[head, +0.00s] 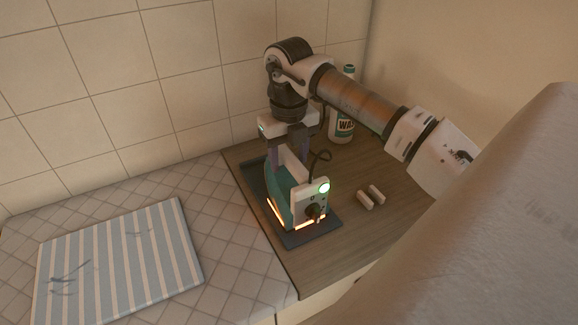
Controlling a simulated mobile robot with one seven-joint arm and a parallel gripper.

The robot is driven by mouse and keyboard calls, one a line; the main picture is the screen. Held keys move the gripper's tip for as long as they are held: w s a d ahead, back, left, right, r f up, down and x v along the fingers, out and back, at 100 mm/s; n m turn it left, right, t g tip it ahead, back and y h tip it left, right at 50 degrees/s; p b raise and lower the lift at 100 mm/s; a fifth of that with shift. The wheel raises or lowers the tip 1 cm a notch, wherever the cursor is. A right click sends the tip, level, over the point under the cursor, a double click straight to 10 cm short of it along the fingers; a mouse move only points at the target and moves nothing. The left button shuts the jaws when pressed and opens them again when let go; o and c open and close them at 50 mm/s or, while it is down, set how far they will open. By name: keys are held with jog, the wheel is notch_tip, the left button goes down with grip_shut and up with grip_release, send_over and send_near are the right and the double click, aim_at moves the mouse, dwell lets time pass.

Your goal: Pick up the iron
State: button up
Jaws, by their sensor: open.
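The iron (281,193) has a teal body and a white rear with a dial and a lit green light. It sits on a dark tray or rest (308,236) on the wooden counter, with orange glow along its lower edges. My gripper (289,160) is above the iron, pointing down and open. Its fingers are at the top of the iron, near the white handle. I cannot tell whether they touch it. A dark cord loops up from the iron's rear.
A white bottle (342,125) with a green cap stands behind my arm. Two small pale blocks (371,196) lie right of the iron. A striped blue-and-white board or cloth (120,265) lies on the tiled surface at left. A tiled wall is behind.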

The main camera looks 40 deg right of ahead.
aim_at(286, 172)
notch_tip(286, 172, down, 2)
jog(key=shift+f, duration=0.15)
jog(key=shift+f+b, duration=0.25)
jog(key=shift+b, duration=0.1)
dwell(0.6)
grip_shut()
dwell(0.5)
jog(key=shift+r, duration=0.1)
dwell(0.9)
